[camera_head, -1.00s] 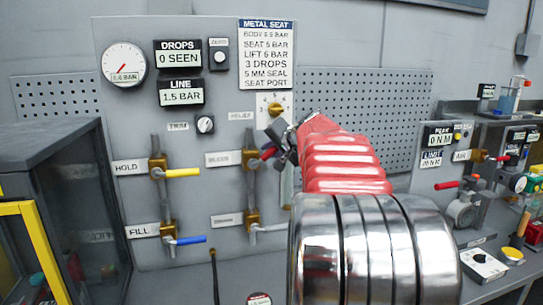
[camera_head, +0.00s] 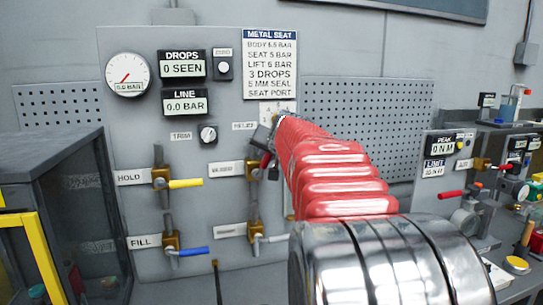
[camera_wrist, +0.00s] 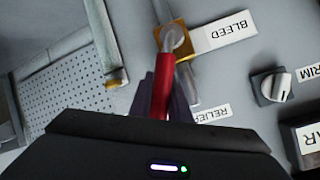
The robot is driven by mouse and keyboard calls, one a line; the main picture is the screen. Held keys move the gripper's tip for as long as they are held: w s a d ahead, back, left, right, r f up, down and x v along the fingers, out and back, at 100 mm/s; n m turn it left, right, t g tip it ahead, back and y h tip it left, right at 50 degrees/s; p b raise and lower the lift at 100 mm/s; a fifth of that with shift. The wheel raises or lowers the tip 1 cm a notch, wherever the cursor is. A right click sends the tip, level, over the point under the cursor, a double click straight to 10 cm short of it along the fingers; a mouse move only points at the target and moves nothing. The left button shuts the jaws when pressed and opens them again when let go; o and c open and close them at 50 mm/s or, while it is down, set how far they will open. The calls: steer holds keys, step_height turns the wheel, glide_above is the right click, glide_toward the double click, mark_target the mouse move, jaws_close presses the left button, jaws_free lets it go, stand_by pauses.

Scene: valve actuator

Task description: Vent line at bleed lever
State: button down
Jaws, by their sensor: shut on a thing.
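The bleed lever (camera_wrist: 182,76) has a red handle and sits on a brass valve (camera_wrist: 165,34) beside the BLEED label (camera_wrist: 225,31) in the wrist view. My gripper (camera_wrist: 168,98) is shut on the red handle, its dark fingers on either side. In the head view my gripper (camera_head: 264,142) is at the upper right of the panel, and only a bit of the red handle (camera_head: 265,161) shows. My red arm hides part of this area. The LINE display (camera_head: 185,103) reads 0.0 BAR and the DROPS display (camera_head: 182,65) reads 0 SEEN.
The yellow HOLD lever (camera_head: 185,184) and blue FILL lever (camera_head: 194,251) are at left on the panel. A lever with a pale handle (camera_head: 270,239) is below the bleed valve. A dark cabinet (camera_head: 60,170) stands at left. A cluttered bench (camera_head: 490,215) is at right.

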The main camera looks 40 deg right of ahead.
steer(key=shift+w+a, duration=0.1)
steer(key=c, duration=1.7)
jaws_free()
steer(key=shift+o, duration=0.2)
steer(key=shift+r, duration=0.1)
